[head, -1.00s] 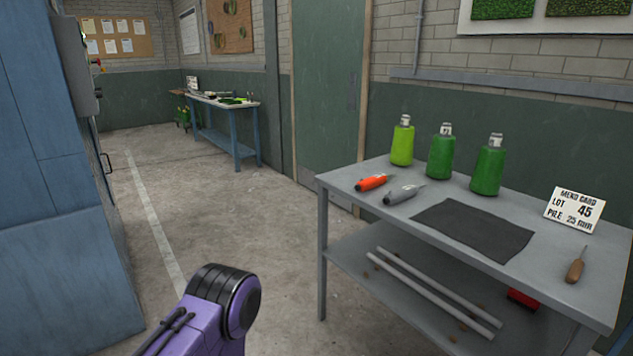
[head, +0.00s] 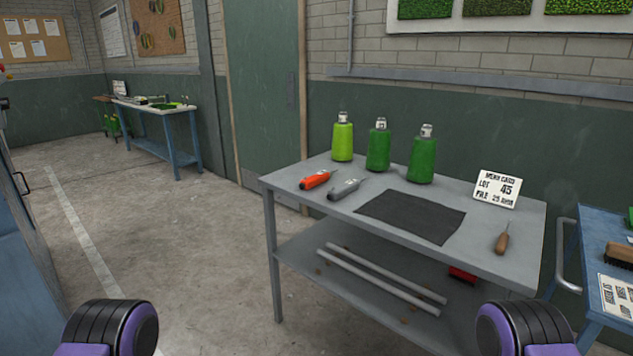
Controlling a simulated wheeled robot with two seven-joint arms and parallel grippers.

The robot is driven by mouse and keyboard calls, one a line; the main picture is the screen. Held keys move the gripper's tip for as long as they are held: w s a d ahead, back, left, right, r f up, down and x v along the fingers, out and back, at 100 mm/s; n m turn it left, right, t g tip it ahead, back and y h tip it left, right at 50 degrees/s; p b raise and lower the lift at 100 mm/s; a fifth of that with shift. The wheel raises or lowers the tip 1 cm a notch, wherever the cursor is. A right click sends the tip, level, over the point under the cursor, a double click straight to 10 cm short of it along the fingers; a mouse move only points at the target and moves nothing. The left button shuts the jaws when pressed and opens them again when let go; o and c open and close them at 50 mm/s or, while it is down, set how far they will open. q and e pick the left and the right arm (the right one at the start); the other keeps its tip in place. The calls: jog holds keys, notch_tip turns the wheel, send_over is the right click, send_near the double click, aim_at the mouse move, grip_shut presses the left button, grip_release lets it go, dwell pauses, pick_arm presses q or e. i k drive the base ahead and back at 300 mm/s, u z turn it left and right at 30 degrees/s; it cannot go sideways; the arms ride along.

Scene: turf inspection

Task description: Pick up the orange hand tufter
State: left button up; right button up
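The orange hand tufter (head: 316,180) lies on the left end of the grey table (head: 282,181) in the head view. It has an orange body and a dark tip pointing to the back right. A grey tool of similar shape (head: 344,189) lies just to its right. Purple and black parts of my two arms show at the bottom left and bottom right, well short of the table. Neither gripper is in the picture.
Three green bottle-shaped cones (head: 378,149) stand behind the tools. A dark mat (head: 411,216), a card (head: 497,188) and a wooden-handled awl (head: 502,240) share the tabletop. A blue cart (head: 590,225) stands at right. Open floor lies left of the table.

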aim_at(315, 180)
jog(key=u, duration=0.45)
jog(key=k, duration=0.6)
jog(key=u, duration=0.9)
jog(key=k, duration=0.65)
jog(key=u, duration=0.45)
jog(key=i, duration=2.15)
jog(key=z, duration=0.6)
jog(key=i, duration=1.4)
jog(key=z, duration=1.45)
jog(key=i, duration=0.9)
jog(key=z, duration=1.1)
